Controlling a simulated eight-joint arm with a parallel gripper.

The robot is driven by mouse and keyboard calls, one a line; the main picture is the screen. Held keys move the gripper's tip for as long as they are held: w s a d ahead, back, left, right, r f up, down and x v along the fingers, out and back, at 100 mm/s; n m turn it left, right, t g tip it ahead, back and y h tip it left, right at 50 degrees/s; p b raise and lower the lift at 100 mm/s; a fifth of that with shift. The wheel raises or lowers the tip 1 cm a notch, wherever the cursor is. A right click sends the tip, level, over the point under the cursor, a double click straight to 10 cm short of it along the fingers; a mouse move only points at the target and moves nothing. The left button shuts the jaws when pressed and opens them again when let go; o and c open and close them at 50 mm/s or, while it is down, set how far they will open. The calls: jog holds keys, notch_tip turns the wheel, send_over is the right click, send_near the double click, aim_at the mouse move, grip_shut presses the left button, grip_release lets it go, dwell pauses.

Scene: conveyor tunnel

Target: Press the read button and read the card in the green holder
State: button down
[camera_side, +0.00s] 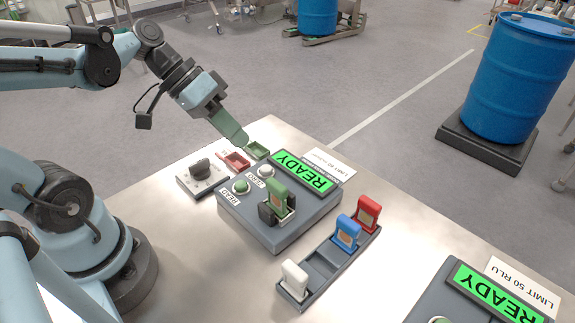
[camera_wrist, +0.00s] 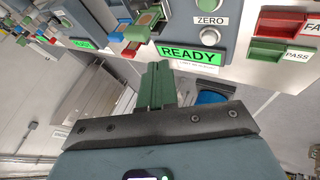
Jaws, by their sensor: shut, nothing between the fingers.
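The reader (camera_side: 265,234) is a grey box on the metal table. Its green display (camera_side: 305,172) says READY. The green holder (camera_side: 277,192) stands upright in the reader's black slot; it also shows in the wrist view (camera_wrist: 139,31). The green read button (camera_side: 241,187), labelled READ, is on the reader's left part, beside a white button (camera_side: 266,171) labelled ZERO. My gripper (camera_side: 242,139) is shut and empty. It is above and behind the reader, near the green tray, apart from the buttons. Its green fingers (camera_wrist: 157,86) show in the wrist view.
A rack (camera_side: 325,267) holds white, blue and red holders right of the reader. A second reader (camera_side: 440,295) is at the front right. A dark knob box (camera_side: 203,177), a red tray (camera_side: 234,161) and a green PASS tray (camera_side: 257,151) lie at the back left.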

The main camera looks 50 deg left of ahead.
aim_at(236, 183)
jog(key=shift+a+t, duration=0.8)
jog(key=shift+t, duration=0.1)
jog(key=shift+f, duration=4.35)
jog(key=shift+f, duration=0.25)
jog(key=shift+f, duration=0.2)
jog(key=shift+r, duration=0.15)
jog(key=shift+r, duration=0.3)
jog(key=shift+r, duration=0.1)
jog(key=shift+r, duration=2.4)
